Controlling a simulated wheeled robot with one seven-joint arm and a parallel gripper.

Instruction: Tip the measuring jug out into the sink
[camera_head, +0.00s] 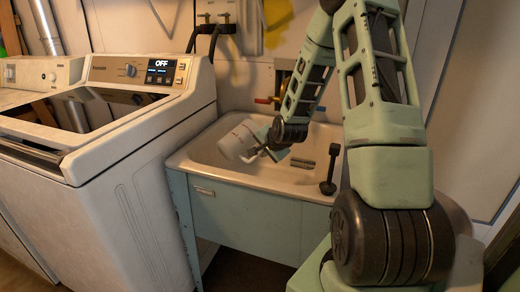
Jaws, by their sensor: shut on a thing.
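The measuring jug (237,142) is whitish and hangs tilted over the left part of the sink basin. My gripper (262,152) comes in from the right and is shut on the jug, at its right side by the handle. The jug's contents cannot be made out, and no stream of liquid shows. The sink (205,162) is a pale utility basin on a light green cabinet. My arm hides part of its back and right side.
A washing machine (125,130) with a lit display stands close on the left. Taps with red and blue handles (264,100) are on the wall behind the sink. A dark upright object (329,172) stands at the sink's front right rim.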

